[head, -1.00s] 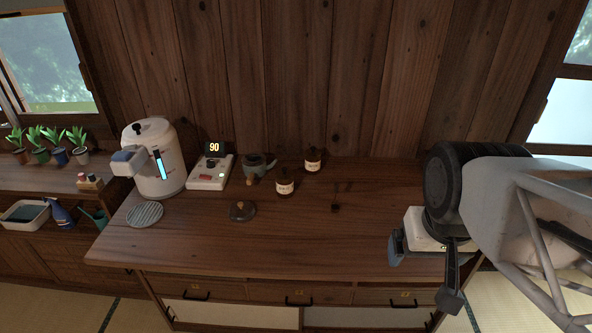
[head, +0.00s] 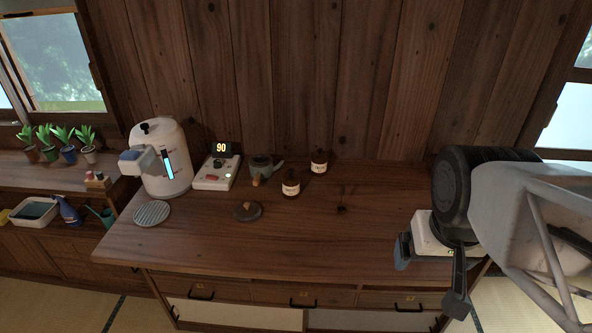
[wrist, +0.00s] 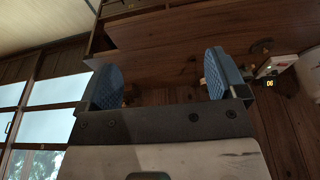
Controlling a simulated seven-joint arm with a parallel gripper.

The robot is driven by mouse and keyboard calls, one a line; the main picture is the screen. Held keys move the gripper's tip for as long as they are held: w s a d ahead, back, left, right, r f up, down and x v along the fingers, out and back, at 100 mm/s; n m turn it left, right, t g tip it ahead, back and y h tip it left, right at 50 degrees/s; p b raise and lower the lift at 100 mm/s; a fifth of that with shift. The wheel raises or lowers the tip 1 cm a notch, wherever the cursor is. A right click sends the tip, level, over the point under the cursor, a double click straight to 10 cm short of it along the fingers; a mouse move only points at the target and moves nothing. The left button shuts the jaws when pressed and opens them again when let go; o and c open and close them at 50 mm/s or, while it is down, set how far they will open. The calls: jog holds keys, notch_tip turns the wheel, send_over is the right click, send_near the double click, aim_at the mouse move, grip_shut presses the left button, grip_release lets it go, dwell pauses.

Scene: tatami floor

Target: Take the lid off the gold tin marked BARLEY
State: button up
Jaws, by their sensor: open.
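Two small round tins with dark tops and white labels stand on the wooden counter in the head view. One is the nearer tin (head: 291,189); the other is the farther tin (head: 319,163), behind it to the right. The labels are too small to read, so I cannot tell which is marked BARLEY. Both appear to have their lids on. My gripper (wrist: 161,79) is open and empty in the wrist view, its two blue pads wide apart. In the head view it is at the counter's right end, well right of the tins, and partly hidden by my arm.
A teapot (head: 260,165) stands left of the tins, with a dark round lid (head: 248,211) in front. Farther left are a scale-like device (head: 216,174) showing 90, a white water heater (head: 163,165) and a round grate (head: 151,214). The counter's middle right (head: 370,225) is mostly clear.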

jog(key=shift+o, duration=0.6)
jog(key=m+g, duration=0.3)
jog(key=m, duration=1.4)
send_over(291, 169)
jog(key=f, duration=1.4)
jog(key=shift+s+d+f, duration=0.15)
jog(key=shift+s+f, duration=0.1)
jog(key=shift+f, duration=0.05)
jog(key=shift+w+a+f+m, duration=0.2)
jog(key=shift+m, duration=0.1)
